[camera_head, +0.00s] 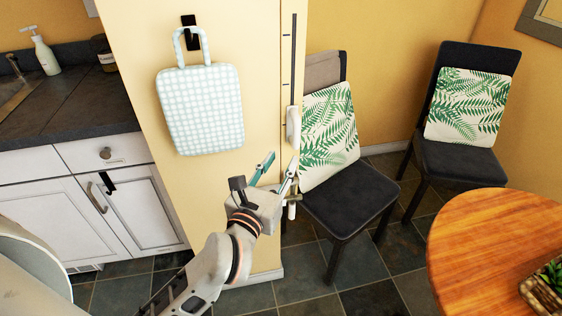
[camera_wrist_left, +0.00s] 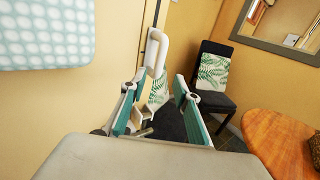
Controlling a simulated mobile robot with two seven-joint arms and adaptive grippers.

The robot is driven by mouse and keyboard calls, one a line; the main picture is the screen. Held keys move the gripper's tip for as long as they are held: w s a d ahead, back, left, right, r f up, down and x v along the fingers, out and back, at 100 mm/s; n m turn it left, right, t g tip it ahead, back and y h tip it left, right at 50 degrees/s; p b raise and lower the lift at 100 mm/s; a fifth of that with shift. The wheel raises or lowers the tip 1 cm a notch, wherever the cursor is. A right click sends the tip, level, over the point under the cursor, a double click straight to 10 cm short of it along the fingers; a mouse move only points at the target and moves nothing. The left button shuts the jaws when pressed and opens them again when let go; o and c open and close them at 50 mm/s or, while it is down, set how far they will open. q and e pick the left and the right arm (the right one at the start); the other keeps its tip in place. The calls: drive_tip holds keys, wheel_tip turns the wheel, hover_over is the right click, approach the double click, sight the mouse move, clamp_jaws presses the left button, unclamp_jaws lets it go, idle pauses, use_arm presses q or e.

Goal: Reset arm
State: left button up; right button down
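My left gripper (camera_head: 276,172) is in front of the end of the yellow wall, pointing away from me. Its two teal-and-white fingers are spread apart in the left wrist view (camera_wrist_left: 156,92), so it is open. A white rounded handle (camera_head: 293,124) is on the wall's end, close beyond the fingers. It also shows as a white loop in the left wrist view (camera_wrist_left: 163,50). I cannot tell whether the fingers touch it, and nothing is clearly held. My right gripper is not in view.
A checked bag (camera_head: 202,108) hangs on the wall left of the gripper. A dark chair (camera_head: 350,205) with a leaf-print cushion stands beyond; another chair (camera_head: 462,165) is farther right. A round wooden table (camera_head: 480,245) is at right. A counter (camera_head: 70,95) with cabinets is at left.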

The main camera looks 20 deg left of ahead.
use_arm(q)
drive_tip(key=s+d+f+m+h+p, duration=0.1)
drive_tip(key=s+d+f+m+h, duration=0.25)
drive_tip(key=m, duration=1.05)
drive_tip(key=s+d+f+m+h+p, duration=0.15)
drive_tip(key=s+f+m, duration=0.4)
drive_tip(key=m, duration=0.75)
drive_tip(key=s+a+f+m+g, duration=0.1)
drive_tip(key=s+f+m+g, duration=0.1)
drive_tip(key=s+f+m, duration=0.2)
drive_tip(key=s+a+f+m+g+y, duration=0.1)
drive_tip(key=s+a+f+m+g, duration=0.1)
drive_tip(key=f, duration=0.8)
drive_tip(key=s+a+f+m+g+y, duration=0.1)
drive_tip(key=s+a+f+m+g, duration=0.1)
drive_tip(key=s+f+m, duration=0.4)
drive_tip(key=shift+a+f+m+g, duration=0.25)
drive_tip(key=shift+f+m+g, duration=0.55)
drive_tip(key=shift+f, duration=0.05)
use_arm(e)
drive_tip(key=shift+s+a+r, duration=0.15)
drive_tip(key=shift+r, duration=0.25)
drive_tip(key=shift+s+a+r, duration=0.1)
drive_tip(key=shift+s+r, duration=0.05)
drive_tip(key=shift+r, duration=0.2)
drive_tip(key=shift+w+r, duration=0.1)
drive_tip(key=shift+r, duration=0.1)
